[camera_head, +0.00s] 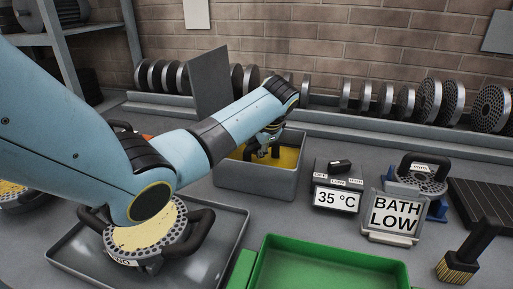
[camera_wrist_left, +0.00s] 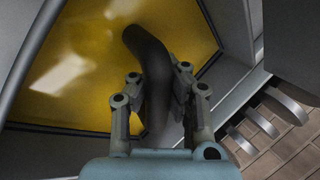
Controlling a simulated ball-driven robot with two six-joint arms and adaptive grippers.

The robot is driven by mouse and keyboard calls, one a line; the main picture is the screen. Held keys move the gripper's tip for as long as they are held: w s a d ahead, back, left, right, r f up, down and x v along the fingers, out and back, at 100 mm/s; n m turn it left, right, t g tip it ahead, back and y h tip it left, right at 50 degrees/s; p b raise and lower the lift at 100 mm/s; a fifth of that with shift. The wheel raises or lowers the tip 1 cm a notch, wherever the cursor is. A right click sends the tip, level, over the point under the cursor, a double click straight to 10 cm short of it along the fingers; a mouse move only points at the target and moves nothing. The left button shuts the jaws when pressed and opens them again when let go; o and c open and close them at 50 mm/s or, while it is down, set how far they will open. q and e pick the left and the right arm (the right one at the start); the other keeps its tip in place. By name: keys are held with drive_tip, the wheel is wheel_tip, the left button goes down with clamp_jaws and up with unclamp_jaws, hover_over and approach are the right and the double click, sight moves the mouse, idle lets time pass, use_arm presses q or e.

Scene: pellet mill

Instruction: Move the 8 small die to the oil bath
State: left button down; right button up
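The oil bath (camera_head: 257,181) is a grey open box with yellow oil, standing at the middle of the bench. My left gripper (camera_head: 268,143) reaches down into it. In the left wrist view, my left gripper (camera_wrist_left: 158,85) has its fingers close on both sides of a dark curved handle (camera_wrist_left: 150,45), and they look shut on it. The handle stands over the yellow oil (camera_wrist_left: 85,65). The die body under the handle does not show, so I cannot read its size. My right gripper is not in view.
A die with dark handles (camera_head: 150,236) sits on a grey tray (camera_head: 218,237) at front left. A "35 °C" box (camera_head: 337,190), a "BATH LOW" sign (camera_head: 396,214), another handled die (camera_head: 423,176) and a brush (camera_head: 470,250) stand right. A green tray (camera_head: 325,262) lies in front.

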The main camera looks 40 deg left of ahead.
use_arm(q)
drive_tip(key=shift+p, duration=0.3)
idle(0.4)
drive_tip(key=c, duration=2)
unclamp_jaws()
drive_tip(key=shift+c, duration=0.2)
drive_tip(key=o, duration=0.7)
drive_tip(key=shift+c, duration=0.2)
drive_tip(key=shift+o, duration=1)
drive_tip(key=shift+s+f, duration=0.1)
drive_tip(key=shift+f, duration=0.1)
drive_tip(key=o, duration=1.1)
drive_tip(key=shift+r, duration=0.1)
drive_tip(key=shift+c, duration=0.2)
drive_tip(key=shift+d+r, duration=0.1)
drive_tip(key=v, duration=0.8)
drive_tip(key=shift+d+r, duration=0.25)
drive_tip(key=shift+r, duration=0.1)
drive_tip(key=shift+s, duration=0.1)
drive_tip(key=shift+f, duration=0.1)
